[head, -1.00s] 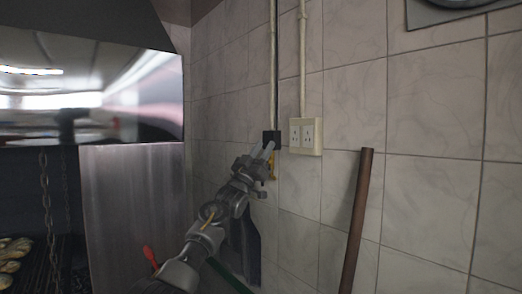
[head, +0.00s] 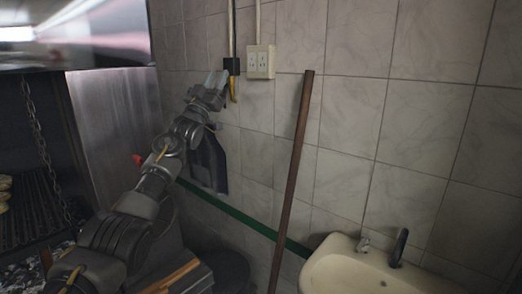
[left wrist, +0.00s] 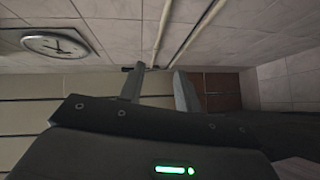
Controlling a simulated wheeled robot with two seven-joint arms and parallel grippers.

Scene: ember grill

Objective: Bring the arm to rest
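My left arm reaches up from the lower left in the head view. Its gripper (head: 217,80) is raised in front of the tiled wall, just left of the small black box and yellow hook. In the left wrist view, the two fingers (left wrist: 160,88) stand apart with nothing seen between them, so the gripper is open and empty. My right gripper is not in view.
A black box (head: 231,66) and white socket (head: 260,62) are on the wall. A dark cloth (head: 210,163) hangs below. A brown pole (head: 294,165) leans near a sink (head: 350,272). A grill (head: 30,215) stands left. A clock (left wrist: 55,44) shows in the wrist view.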

